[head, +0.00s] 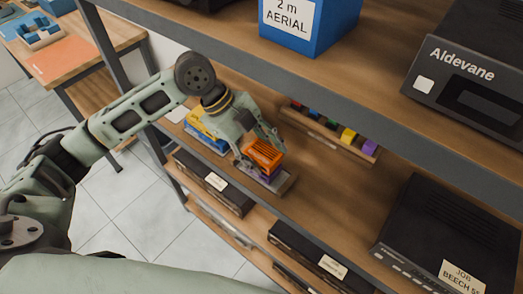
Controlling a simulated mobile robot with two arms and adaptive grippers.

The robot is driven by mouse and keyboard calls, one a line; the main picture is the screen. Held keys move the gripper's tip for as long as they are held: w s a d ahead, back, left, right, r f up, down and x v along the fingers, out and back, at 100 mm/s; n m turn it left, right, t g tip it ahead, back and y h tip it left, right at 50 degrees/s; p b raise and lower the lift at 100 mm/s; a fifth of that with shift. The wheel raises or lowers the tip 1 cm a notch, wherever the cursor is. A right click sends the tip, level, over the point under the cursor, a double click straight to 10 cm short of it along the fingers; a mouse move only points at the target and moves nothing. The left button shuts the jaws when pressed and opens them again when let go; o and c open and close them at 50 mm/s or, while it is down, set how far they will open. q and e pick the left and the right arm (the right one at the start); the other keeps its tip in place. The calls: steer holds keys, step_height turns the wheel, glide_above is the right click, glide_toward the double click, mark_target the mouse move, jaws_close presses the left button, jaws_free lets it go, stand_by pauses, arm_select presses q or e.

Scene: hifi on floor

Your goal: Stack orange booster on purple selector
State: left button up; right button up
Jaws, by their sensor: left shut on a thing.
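The orange booster (264,153) is a ribbed orange block on the middle shelf, in the middle of the head view. My left gripper (260,150) comes down from the upper left and is shut on it, with a finger on either side. The purple selector (269,177) shows just below the orange booster, partly hidden by it and by the fingers. The booster is right over the selector; I cannot tell whether they touch. My right gripper is not in view.
Yellow and blue blocks (205,130) sit just left of the gripper. A wooden rack (325,142) with several coloured blocks stands behind. The upper shelf edge (330,103) overhangs. A black device (450,235) stands at right; bare shelf (335,190) lies between.

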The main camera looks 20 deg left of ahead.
arm_select(q)
steer(key=shift+f, duration=0.35)
steer(key=o, duration=1.2)
steer(key=shift+o, duration=0.5)
steer(key=shift+a+r, duration=0.3)
steer(key=shift+r, duration=0.1)
steer(key=v, duration=0.4)
steer(key=shift+a, duration=0.55)
steer(key=s+a, duration=0.1)
steer(key=a, duration=0.9)
steer(key=shift+a, duration=0.4)
